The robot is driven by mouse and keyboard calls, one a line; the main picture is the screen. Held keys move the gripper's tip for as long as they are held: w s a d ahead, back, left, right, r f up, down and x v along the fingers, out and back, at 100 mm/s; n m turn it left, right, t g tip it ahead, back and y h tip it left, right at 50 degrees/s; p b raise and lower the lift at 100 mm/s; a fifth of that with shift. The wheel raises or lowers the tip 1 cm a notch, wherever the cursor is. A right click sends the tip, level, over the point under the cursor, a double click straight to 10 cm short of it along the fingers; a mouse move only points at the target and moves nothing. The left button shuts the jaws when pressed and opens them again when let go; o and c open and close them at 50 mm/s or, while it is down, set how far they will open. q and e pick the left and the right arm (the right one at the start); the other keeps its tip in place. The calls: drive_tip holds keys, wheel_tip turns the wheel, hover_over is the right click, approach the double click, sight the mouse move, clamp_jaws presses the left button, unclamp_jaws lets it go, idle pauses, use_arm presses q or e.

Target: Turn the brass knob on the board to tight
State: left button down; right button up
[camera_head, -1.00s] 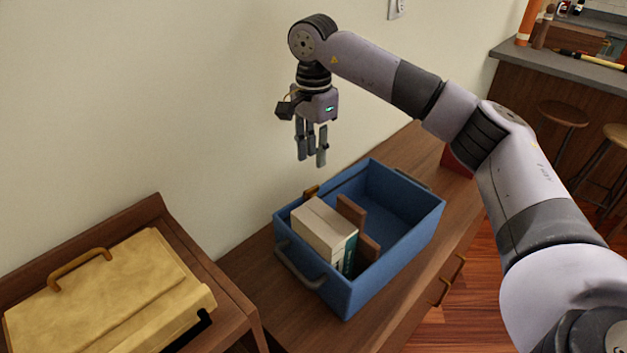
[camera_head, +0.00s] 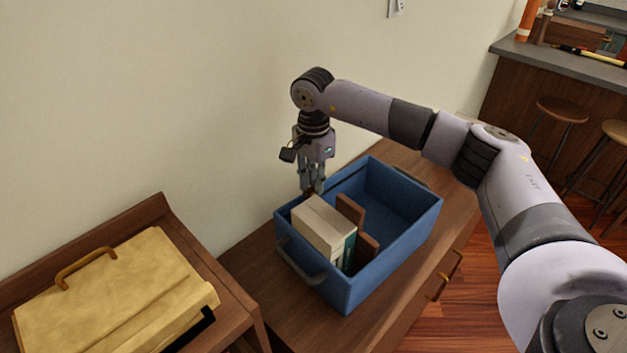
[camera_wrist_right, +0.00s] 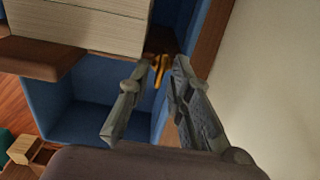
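A small brass piece that looks like the knob (camera_wrist_right: 160,66) shows in the right wrist view, between and just beyond my right fingertips. It is small and partly shadowed, so I cannot read its setting. In the head view my right gripper (camera_head: 313,184) points down at the wall-side edge of the blue crate, hiding most of the spot where the knob sits. In the wrist view the fingers of my right gripper (camera_wrist_right: 157,78) are apart with a gap between them. I see no contact with the knob. My left gripper is out of view.
The blue crate (camera_head: 390,258) stands on a wooden cabinet (camera_head: 250,259) and holds a pale book block (camera_head: 322,226) and brown dividers (camera_head: 350,210). The wall (camera_head: 200,100) is close behind. A yellow case (camera_head: 110,290) lies at the lower left.

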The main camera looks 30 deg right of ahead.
clamp_jaws()
drive_tip(key=shift+m, duration=0.3)
drive_tip(key=m+b, duration=0.1)
drive_tip(key=m, duration=0.1)
drive_tip(key=shift+m, duration=0.4)
drive_tip(key=m+b, duration=0.2)
drive_tip(key=m, duration=0.3)
drive_tip(key=shift+s, duration=0.15)
drive_tip(key=m, duration=0.4)
drive_tip(key=shift+a+m+b, duration=0.1)
drive_tip(key=shift+m+b, duration=0.2)
drive_tip(key=shift+m, duration=0.1)
drive_tip(key=shift+s+m, duration=0.1)
drive_tip(key=shift+m, duration=2.2)
drive_tip(key=shift+r, duration=0.1)
drive_tip(key=shift+o, duration=1.2)
unclamp_jaws()
